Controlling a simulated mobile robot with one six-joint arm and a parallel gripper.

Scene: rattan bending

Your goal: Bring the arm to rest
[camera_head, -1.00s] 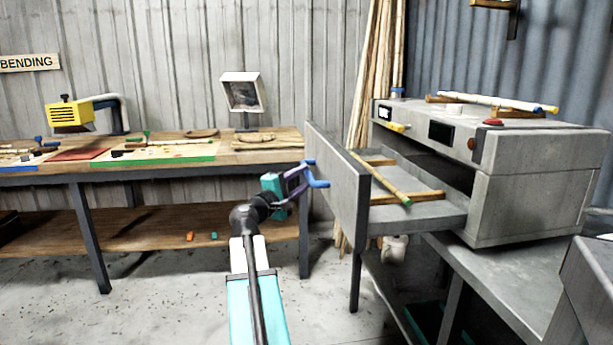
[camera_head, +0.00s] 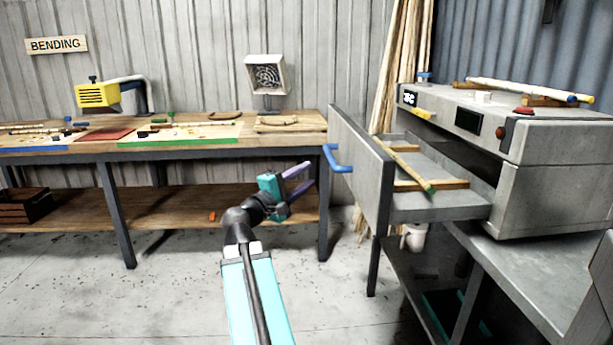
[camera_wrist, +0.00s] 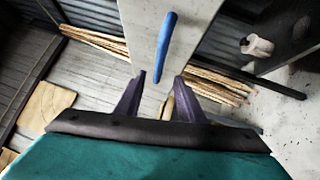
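My gripper (camera_head: 300,180) is in front of the workbench, to the left of the open drawer and below its handle's height. In the wrist view my gripper (camera_wrist: 160,85) has its two purple fingers apart with nothing between them. The blue drawer handle (camera_head: 338,160) is apart from the fingers; it also shows in the wrist view (camera_wrist: 165,48), beyond the fingertips. The drawer front (camera_head: 358,165) is a grey panel, pulled out from the grey steam box (camera_head: 545,175). A rattan pole with a green end (camera_head: 412,170) lies inside on wooden supports.
The wooden workbench (camera_head: 190,148) holds a yellow device (camera_head: 98,95), a fan heater (camera_head: 265,76) and several bending pieces. Its lower shelf (camera_head: 180,210) sits behind my arm. Rattan poles (camera_head: 405,60) lean on the wall. Open floor (camera_head: 60,290) lies at left.

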